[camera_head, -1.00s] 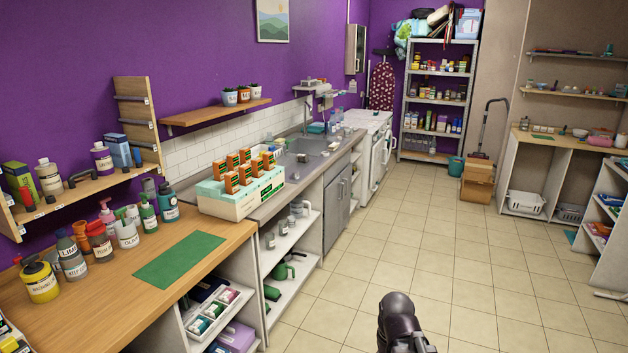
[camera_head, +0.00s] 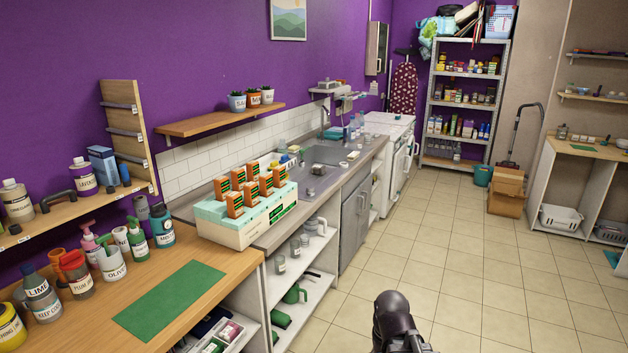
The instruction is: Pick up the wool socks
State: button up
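I cannot make out any wool socks in the camera_head view. Part of my arm, dark and rounded, shows at the bottom edge, over the tiled floor. My gripper's fingers cannot be made out, so I cannot tell whether it is open or shut. Nothing is visibly held.
A wooden counter (camera_head: 210,262) with a green mat (camera_head: 170,299) and bottles runs along the left. A white-and-teal box (camera_head: 245,222) holds several orange packets. The tiled floor (camera_head: 465,270) is clear.

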aim_at(318, 170)
jog(key=u, duration=0.05)
jog(key=i, duration=3.2)
jog(key=z, duration=0.2)
